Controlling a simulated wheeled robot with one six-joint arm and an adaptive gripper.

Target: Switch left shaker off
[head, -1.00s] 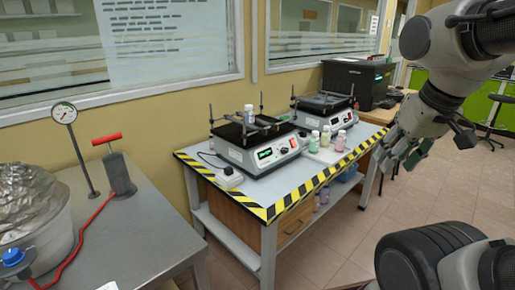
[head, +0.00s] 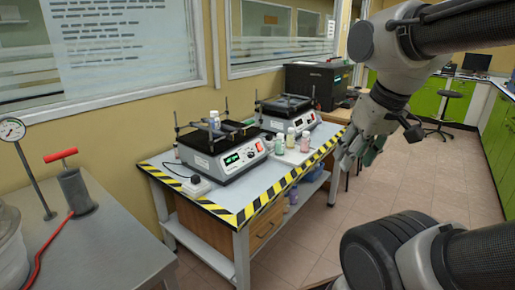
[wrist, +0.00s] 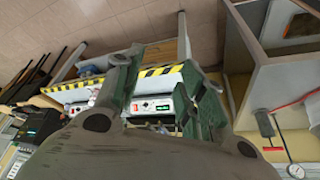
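The left shaker (head: 222,164) stands on the table with yellow-black edging. Its front panel has a lit green display (head: 232,159) and a red switch (head: 259,146). A bottle stands on its dark platform. The right shaker (head: 305,122) stands behind it to the right. My gripper (head: 352,158) is to the right of the table, apart from both shakers, and holds nothing visible. In the wrist view my gripper (wrist: 165,88) has its fingers spread, with the left shaker (wrist: 152,106) showing between them, turned in the picture.
Small bottles (head: 291,138) stand beside the left shaker. A white plug box (head: 196,186) sits at the table's left. A grey bench (head: 95,245) with a red-handled pump (head: 76,190) is at the near left.

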